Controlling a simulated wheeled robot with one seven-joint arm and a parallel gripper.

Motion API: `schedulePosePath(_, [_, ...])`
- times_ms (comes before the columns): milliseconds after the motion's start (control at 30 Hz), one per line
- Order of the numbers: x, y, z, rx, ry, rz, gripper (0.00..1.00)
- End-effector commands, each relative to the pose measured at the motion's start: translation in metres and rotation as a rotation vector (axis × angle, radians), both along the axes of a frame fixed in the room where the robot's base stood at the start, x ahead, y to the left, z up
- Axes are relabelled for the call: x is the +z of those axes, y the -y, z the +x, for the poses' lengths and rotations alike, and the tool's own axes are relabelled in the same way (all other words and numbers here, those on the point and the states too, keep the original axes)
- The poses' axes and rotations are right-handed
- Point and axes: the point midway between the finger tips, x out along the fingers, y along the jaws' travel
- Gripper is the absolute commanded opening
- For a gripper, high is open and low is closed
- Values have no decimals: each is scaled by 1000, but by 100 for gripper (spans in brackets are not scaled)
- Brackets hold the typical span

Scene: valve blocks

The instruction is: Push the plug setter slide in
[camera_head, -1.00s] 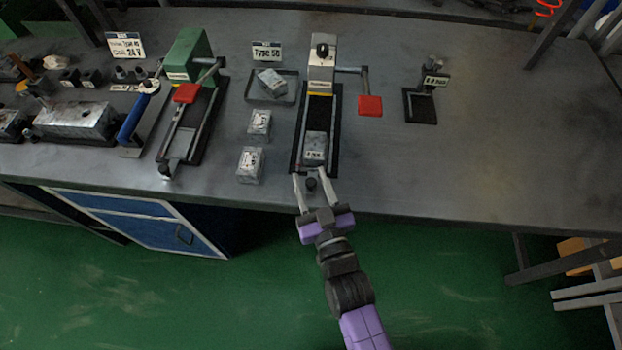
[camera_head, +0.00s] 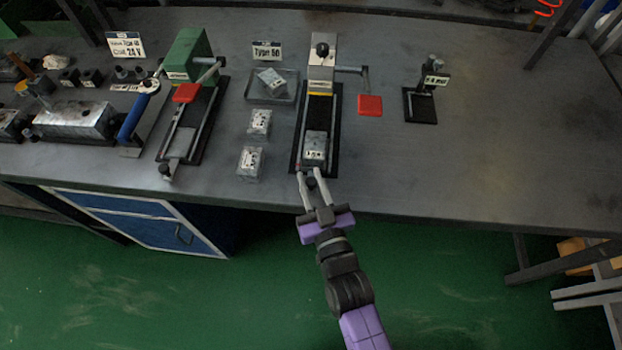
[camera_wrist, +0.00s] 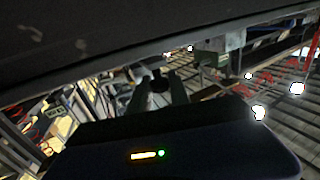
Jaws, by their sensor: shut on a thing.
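The plug setter (camera_head: 322,62) appears to be the silver press with a yellow stripe; its label is too small to read. A red-ended lever (camera_head: 369,105) sticks out to its right. Its slide is out at the front end of the black base (camera_head: 335,135), with a grey valve block (camera_head: 315,146) on it, clear of the press head. My gripper (camera_head: 311,182) is at the table's front edge with its fingers closed around the slide's dark knob (camera_head: 311,173). The wrist view also shows the knob (camera_wrist: 158,84) between both fingers.
Two loose blocks (camera_head: 260,123) (camera_head: 250,162) stand left of the setter, and a tray (camera_head: 287,98) holds another. A green press (camera_head: 190,52) is further left. A small black stand (camera_head: 420,107) is at right. The table's right side is clear.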

Motion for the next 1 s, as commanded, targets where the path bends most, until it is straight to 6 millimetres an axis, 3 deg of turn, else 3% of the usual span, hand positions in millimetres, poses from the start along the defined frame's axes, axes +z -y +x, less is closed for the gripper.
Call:
schedulePosePath(733, [0,0,1,-1,1,0,0])
schedulePosePath(1000, [-2,1,38,0,3,0,0])
